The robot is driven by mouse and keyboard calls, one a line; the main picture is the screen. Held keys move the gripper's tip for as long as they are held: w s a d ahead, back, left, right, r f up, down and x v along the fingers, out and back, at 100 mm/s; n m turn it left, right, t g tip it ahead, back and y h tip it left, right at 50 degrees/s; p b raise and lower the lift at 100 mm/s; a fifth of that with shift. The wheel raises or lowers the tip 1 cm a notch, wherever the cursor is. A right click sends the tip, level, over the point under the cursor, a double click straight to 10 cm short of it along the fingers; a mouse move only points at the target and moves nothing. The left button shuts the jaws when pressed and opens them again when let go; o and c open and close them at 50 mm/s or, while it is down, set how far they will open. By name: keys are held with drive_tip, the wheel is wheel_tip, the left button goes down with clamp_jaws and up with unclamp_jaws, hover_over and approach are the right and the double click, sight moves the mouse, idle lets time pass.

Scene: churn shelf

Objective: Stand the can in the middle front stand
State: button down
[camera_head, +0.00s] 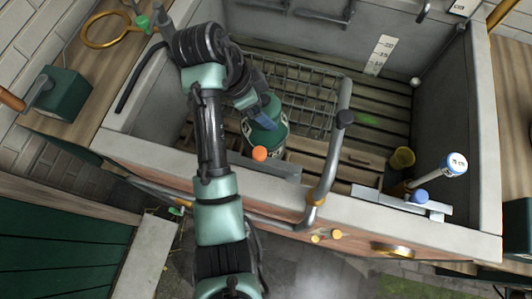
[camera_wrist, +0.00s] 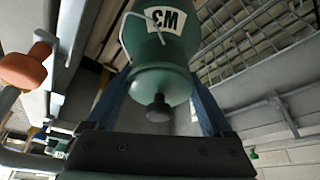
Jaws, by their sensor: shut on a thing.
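The can is a green churn (camera_head: 271,141) with a pale label band, inside the basin near its front wall. In the wrist view the can (camera_wrist: 163,82) shows a white label with dark characters, a thin wire handle and a dark knob facing my palm. My gripper (camera_head: 264,113) is shut on it, with blue fingers on either side. I cannot tell whether the can's base touches anything; it is hidden. The middle front stand cannot be clearly made out; the can and my arm cover part of that area.
A grey curved pipe (camera_head: 331,165) rises just right of the can. An orange knob (camera_head: 260,153) is close in front. A wire rack (camera_head: 300,95) lies behind. A yellow cup (camera_head: 401,159) and blue-topped fittings (camera_head: 420,196) are at the right. The slatted floor (camera_head: 395,105) is clear at back right.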

drive_tip(key=shift+w+a+r+m+g+b, duration=0.1)
drive_tip(key=shift+r+m+g+b, duration=0.1)
drive_tip(key=shift+m+b, duration=0.25)
drive_tip(key=shift+w+a+r+m+g+b, duration=0.1)
drive_tip(key=shift+m+g+b, duration=0.1)
drive_tip(key=shift+m, duration=0.45)
drive_tip(key=shift+s+f+b, duration=0.1)
drive_tip(key=shift+f+b, duration=0.2)
drive_tip(key=shift+f, duration=0.1)
wheel_tip(320, 180, down, 9)
drive_tip(key=shift+b, duration=0.45)
unclamp_jaws()
drive_tip(key=shift+f, duration=0.15)
drive_tip(key=p+v, duration=0.3)
drive_tip(key=v, duration=0.9)
